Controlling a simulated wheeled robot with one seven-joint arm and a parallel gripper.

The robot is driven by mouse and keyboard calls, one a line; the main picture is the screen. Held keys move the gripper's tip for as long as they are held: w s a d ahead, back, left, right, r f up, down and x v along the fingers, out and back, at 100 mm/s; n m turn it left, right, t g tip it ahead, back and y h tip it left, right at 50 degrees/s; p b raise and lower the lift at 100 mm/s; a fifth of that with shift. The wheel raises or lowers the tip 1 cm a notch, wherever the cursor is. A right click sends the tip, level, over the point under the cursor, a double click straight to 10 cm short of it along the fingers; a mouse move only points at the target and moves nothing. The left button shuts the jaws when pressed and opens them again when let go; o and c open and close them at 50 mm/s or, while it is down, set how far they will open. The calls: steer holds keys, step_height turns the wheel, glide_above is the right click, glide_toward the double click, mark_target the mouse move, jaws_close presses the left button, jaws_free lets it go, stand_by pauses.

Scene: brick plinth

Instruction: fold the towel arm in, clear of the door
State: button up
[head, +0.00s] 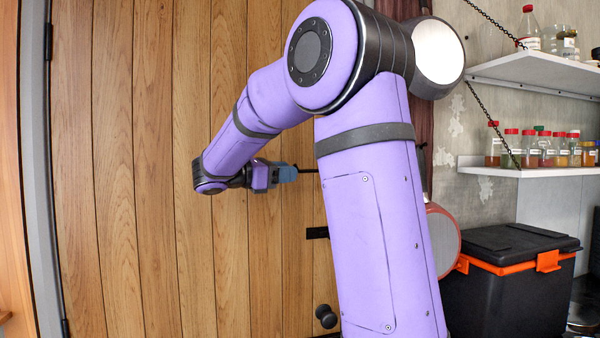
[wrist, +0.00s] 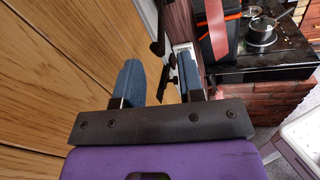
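The towel arm (head: 308,171) is a thin dark bar. In the head view a short piece shows just right of my gripper's blue fingers; the rest is hidden behind my arm. In the wrist view a thin dark bar (wrist: 163,82), probably the same arm, lies in the gap between the fingers. My gripper (wrist: 160,62) is open, with its two blue fingers apart on either side of that bar. It also shows in the head view (head: 284,173), in front of the door. The wooden door (head: 150,150) stands behind it; contact between bar and door cannot be told.
A dark knob (head: 326,316) and a black latch plate (head: 317,233) are on the door. Right of my arm are a red-rimmed disc (head: 443,240), a black crate with orange clips (head: 510,290) and wall shelves (head: 535,172) with several jars. The door's left part is unobstructed.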

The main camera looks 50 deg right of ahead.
mark_target(302, 171)
steer(key=shift+x, duration=2.5)
jaws_close()
